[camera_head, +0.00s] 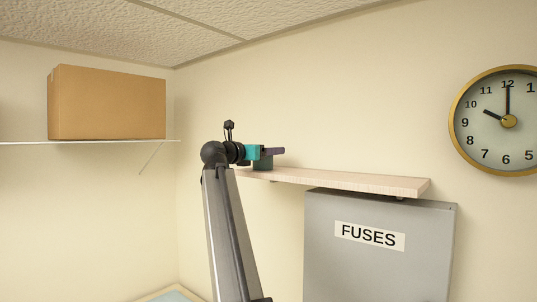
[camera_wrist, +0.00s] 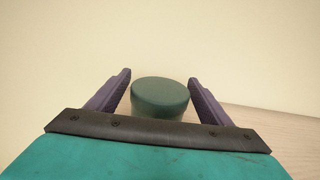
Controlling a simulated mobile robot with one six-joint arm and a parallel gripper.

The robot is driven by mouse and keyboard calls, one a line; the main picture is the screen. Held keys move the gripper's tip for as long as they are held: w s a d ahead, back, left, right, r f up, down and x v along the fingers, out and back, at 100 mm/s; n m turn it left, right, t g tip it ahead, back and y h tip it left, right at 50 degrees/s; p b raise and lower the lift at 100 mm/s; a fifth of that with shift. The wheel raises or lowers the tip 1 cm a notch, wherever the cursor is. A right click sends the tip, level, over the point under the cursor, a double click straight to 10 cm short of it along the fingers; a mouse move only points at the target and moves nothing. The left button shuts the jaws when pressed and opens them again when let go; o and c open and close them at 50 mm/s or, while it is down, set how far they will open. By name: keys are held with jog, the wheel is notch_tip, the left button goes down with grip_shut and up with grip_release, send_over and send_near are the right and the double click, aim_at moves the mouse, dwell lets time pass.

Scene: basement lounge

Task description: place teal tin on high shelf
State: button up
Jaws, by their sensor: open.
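The teal tin (camera_wrist: 160,98) is a short, dark green-teal cylinder, upright, between the two purple fingers of my gripper (camera_wrist: 159,78) in the wrist view. The fingers are open on either side of it; any narrow gaps are hard to judge. In the head view, the tin (camera_head: 263,162) shows just below my gripper (camera_head: 275,151), partly hidden by it. It appears to stand on the left end of the pale wooden high shelf (camera_head: 350,181). Its base is hidden in the wrist view, where the shelf (camera_wrist: 265,119) shows at the right.
A grey fuse box (camera_head: 375,265) labelled FUSES is mounted under the shelf's right part. The shelf right of the tin is clear. A cardboard box (camera_head: 106,104) sits on a white shelf at left. A clock (camera_head: 495,120) hangs at right.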

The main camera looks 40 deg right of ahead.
jog(key=s+a+b, duration=0.1)
jog(key=a+b, duration=0.2)
jog(key=a, duration=0.7)
jog(key=shift+s, duration=0.4)
jog(key=shift+w, duration=0.1)
